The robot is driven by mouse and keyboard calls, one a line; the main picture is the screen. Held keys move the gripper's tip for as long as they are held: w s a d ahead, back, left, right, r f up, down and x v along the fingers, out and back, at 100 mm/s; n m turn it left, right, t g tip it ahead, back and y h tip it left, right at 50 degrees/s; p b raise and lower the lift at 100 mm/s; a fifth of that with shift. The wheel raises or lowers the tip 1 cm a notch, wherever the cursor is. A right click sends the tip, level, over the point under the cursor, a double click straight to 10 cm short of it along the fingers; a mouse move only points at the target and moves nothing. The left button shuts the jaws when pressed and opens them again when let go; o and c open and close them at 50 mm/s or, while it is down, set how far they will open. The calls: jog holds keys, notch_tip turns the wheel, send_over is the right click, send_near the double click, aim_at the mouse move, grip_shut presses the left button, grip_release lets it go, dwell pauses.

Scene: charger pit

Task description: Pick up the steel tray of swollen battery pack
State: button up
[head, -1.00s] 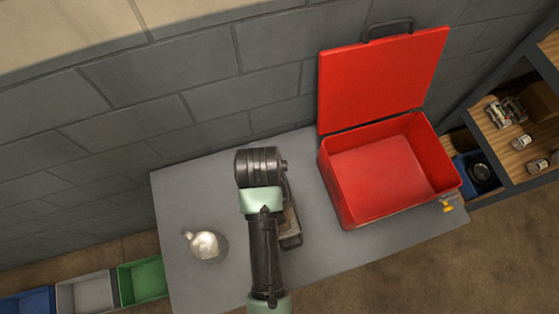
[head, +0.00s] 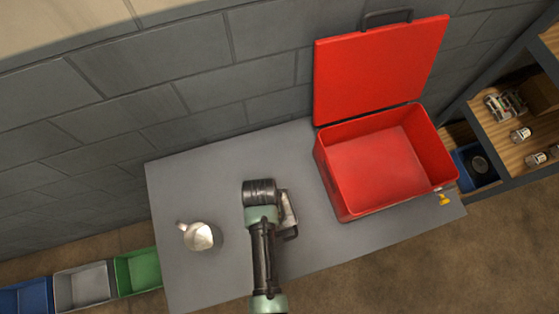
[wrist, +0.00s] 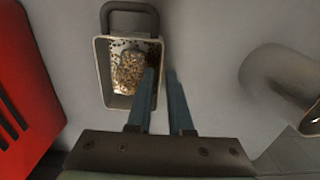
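The steel tray (wrist: 103,72) is a small pale rectangular tray with a dark loop handle at its far end. It holds a lumpy, speckled pack (wrist: 130,72), the swollen battery pack. In the head view the tray (head: 290,212) lies on the grey table, partly hidden by my arm. My gripper (wrist: 161,72) is open over the tray's right side in the wrist view. One finger overlaps the tray's inside and the other is just outside its right wall. I cannot tell whether either finger touches it. The head view hides the fingers.
An open red box (head: 378,165) stands on the table (head: 215,165), right of the arm, its lid raised. A metal jug (head: 199,236) stands to the left. A shelf (head: 505,150) is at the right, coloured bins (head: 82,286) at lower left. A wall backs the table.

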jog(key=shift+f, duration=1.35)
grip_shut()
dwell(0.3)
